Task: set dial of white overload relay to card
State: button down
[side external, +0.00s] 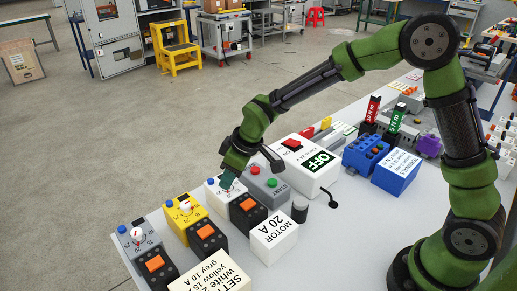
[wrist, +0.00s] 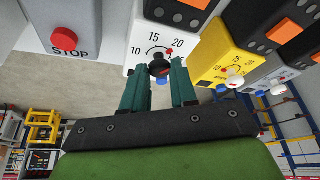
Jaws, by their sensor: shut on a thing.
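The white overload relay (wrist: 140,45) has a printed scale with 10, 15 and 20 in the wrist view; it also shows in the side view (side external: 213,197). My gripper (wrist: 160,72) is shut on its dial (wrist: 159,67), a dark round knob between the green fingertips. A red mark (wrist: 170,52) shows beside the 20; the fingers partly cover the dial. A blue button (wrist: 162,80) shows just below the knob. The card (side external: 215,278) stands at the front of the table, partly cut off; its lines name white, yellow and grey, but the white value is unclear.
The yellow relay (side external: 183,207) and grey relay (side external: 136,243) stand left of the white one. A grey START/STOP box (side external: 265,183), a white OFF box (side external: 305,170) and a MOTOR 20 A block (side external: 274,238) are close on the right. Black units with orange switches (side external: 248,204) stand in front.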

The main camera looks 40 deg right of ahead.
jog(key=shift+n, duration=0.6)
jog(key=shift+y, duration=0.3)
jog(key=shift+g, duration=0.3)
jog(key=c, duration=0.9)
grip_release()
jog(key=v, duration=1.7)
jog(key=shift+s+f, duration=0.1)
